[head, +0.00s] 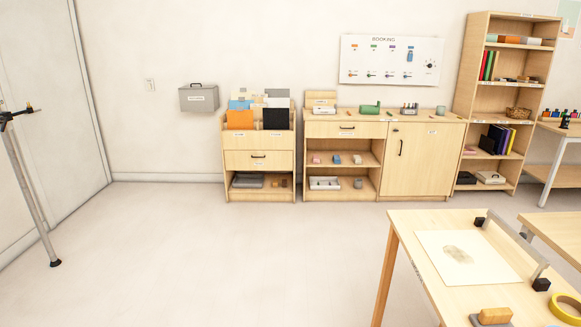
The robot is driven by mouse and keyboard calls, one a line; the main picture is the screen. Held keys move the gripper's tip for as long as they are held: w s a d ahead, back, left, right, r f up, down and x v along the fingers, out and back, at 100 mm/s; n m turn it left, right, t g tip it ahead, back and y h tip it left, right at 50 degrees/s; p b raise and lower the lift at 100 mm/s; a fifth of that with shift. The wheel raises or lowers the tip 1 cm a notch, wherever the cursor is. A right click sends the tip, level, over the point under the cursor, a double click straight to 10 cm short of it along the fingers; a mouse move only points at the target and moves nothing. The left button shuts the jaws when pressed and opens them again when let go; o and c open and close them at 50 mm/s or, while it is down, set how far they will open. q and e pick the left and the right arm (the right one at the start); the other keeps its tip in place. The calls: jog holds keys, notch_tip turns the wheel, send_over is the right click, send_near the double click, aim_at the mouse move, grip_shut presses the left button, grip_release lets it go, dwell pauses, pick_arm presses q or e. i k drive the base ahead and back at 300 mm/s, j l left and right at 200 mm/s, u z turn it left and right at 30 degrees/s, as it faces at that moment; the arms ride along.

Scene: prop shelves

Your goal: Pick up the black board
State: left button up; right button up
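A black board (277,118) stands upright in the top rack of a low wooden cabinet (259,141) against the back wall. An orange board (240,119) is to its left in the same rack. Paler boards and sheets stand behind them. The lower edge of the black board is hidden by the rack's front panel. Neither of my grippers is in view.
A wooden table (410,222) with a paper sheet, black clamps and yellow tape fills the lower right. A wider cabinet (418,170) and a tall bookshelf (463,75) stand right of the rack. A metal stand (33,190) is at the left. The middle floor is clear.

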aim_at(274, 118)
jog(key=i+u, duration=0.35)
jog(key=i, duration=2.5)
jog(key=i+z, duration=0.1)
jog(key=i, duration=0.6)
jog(key=i+j+z, duration=0.1)
jog(key=i, duration=0.6)
jog(key=i+j, duration=0.15)
jog(key=i, duration=0.55)
